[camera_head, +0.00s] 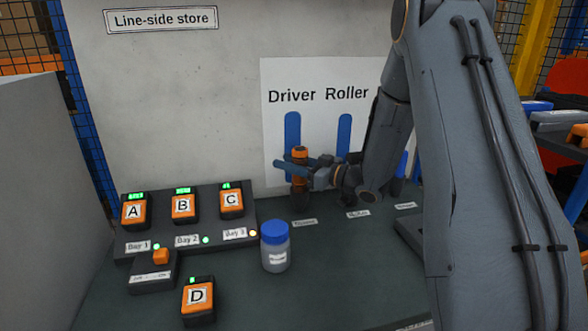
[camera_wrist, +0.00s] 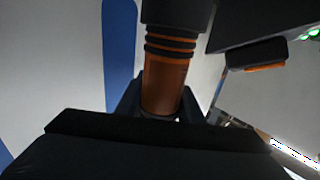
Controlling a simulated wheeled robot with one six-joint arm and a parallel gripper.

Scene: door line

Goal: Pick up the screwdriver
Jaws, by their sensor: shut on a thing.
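The screwdriver (camera_head: 300,153) has an orange and dark handle and stands upright in front of the board marked Driver and Roller. My gripper (camera_head: 299,171) reaches it from the right and is shut around its handle. In the wrist view the orange and black handle (camera_wrist: 165,85) sits between my gripper's fingers (camera_wrist: 160,104). The lower end of the screwdriver is hard to make out, so I cannot tell whether it touches the bench.
Charger bays hold orange batteries A (camera_head: 134,210), B (camera_head: 184,207) and C (camera_head: 232,200). Battery D (camera_head: 198,301) and a blue-capped jar (camera_head: 275,247) stand in front on the dark bench (camera_head: 330,290). The board (camera_head: 318,120) is close behind my gripper.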

